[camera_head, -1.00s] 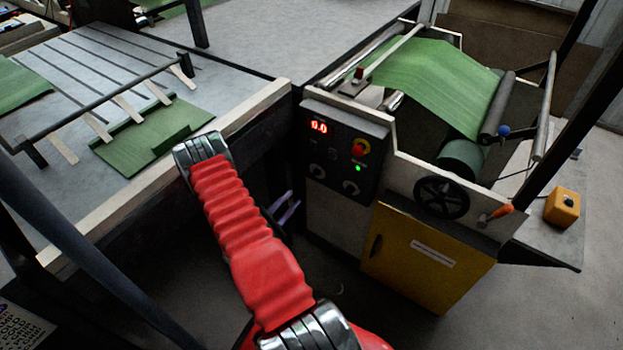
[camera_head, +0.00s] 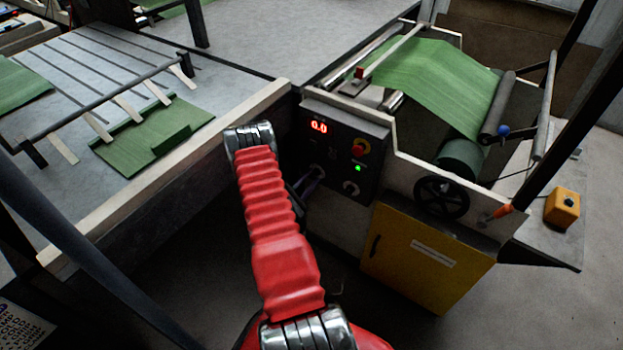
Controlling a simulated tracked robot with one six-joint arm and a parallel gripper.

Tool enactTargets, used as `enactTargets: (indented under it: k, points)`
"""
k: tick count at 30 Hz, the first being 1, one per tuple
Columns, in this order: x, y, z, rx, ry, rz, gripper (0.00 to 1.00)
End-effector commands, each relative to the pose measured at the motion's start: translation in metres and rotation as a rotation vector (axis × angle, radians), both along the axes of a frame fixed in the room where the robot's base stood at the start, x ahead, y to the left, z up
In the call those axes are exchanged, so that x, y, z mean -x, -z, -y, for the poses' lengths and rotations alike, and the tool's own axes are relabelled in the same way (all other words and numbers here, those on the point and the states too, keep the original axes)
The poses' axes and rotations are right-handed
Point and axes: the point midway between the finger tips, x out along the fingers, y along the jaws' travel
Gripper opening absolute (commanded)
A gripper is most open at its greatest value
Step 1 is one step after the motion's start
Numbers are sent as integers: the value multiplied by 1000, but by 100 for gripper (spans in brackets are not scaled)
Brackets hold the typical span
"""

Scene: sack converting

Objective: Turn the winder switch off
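The dark control panel (camera_head: 343,150) faces me on the front of the winding machine, with a red display reading 0.0 (camera_head: 319,127). A red button on a yellow collar (camera_head: 358,149) and a lit green lamp (camera_head: 358,168) sit on its right side. Two round pale-rimmed knobs are low on it: a right one (camera_head: 351,188), in clear view, and a left one (camera_head: 317,171), partly covered by my fingers. I cannot read which is the winder switch. My gripper (camera_head: 312,181), dark and partly behind my red arm, has its tips at the left knob; contact and finger gap are unclear.
A yellow cabinet door (camera_head: 428,258) is below right of the panel, with a black handwheel (camera_head: 441,197) above it. A green web (camera_head: 430,80) runs over the rollers. A pale rail (camera_head: 170,180) borders the left table. A yellow button box (camera_head: 562,207) stands far right.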

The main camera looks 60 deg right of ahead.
Motion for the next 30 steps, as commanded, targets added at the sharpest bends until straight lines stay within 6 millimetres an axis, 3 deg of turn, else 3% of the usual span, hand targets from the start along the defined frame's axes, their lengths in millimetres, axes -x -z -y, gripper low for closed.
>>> enactTargets:
  k: [5,13,24,30]
  points:
    - [2,0,11,1,1,0,27]
    - [2,0,11,1,-1,0,27]
    - [2,0,11,0,0,0,1]
    - [2,1,10,-2,-1,-8,0]
